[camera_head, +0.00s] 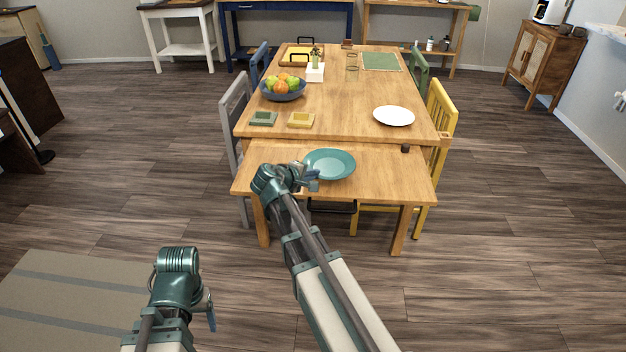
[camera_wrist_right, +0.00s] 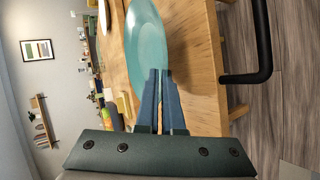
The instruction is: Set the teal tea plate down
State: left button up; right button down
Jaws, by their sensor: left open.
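The teal tea plate (camera_head: 332,163) lies about level over the lower front part of the wooden table (camera_head: 385,188); whether it touches the wood is hard to tell. My right gripper (camera_head: 313,180) is at its near left rim. In the right wrist view the fingers (camera_wrist_right: 160,78) are close together on the rim of the plate (camera_wrist_right: 148,42), so the gripper looks shut on it. My left gripper (camera_head: 211,318) is low at the left, over the floor, apart from the table and open with nothing visible in it.
A white plate (camera_head: 394,116), a fruit bowl (camera_head: 283,92), a green coaster (camera_head: 263,119) and a yellow coaster (camera_head: 301,120) are on the higher tabletop. A small dark object (camera_head: 405,148) sits by the step. A yellow chair (camera_head: 441,112) stands at right. The front part's right side is clear.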

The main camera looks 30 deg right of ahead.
aim_at(320, 168)
jog(key=shift+w+d+f, duration=0.1)
jog(key=shift+w+d, duration=0.2)
jog(key=shift+w, duration=0.4)
jog(key=shift+w+d, duration=0.3)
jog(key=shift+w, duration=0.4)
notch_tip(320, 168, down, 4)
jog(key=b, duration=0.4)
jog(key=shift+r, duration=0.25)
